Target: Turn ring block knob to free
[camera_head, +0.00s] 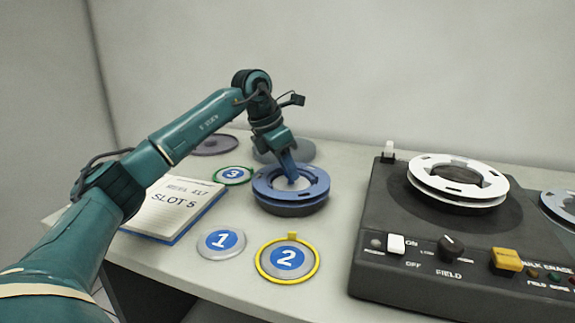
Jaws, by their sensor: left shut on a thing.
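A blue ring block (268,196) with a dark base and a pale round middle lies on the table near the picture's centre. My left gripper (293,179) reaches down from above into its middle. The fingers are shut on the knob there, which is mostly hidden behind them, so I cannot tell which way it points. My right gripper is not in view.
A black machine (365,255) with a white reel (423,185) stands at the right. Discs marked 1 (206,250), 2 (268,272) and 3 (220,176) lie around the block. A notepad (160,226) reading SLOT 5 lies left. Grey discs and the wall are behind.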

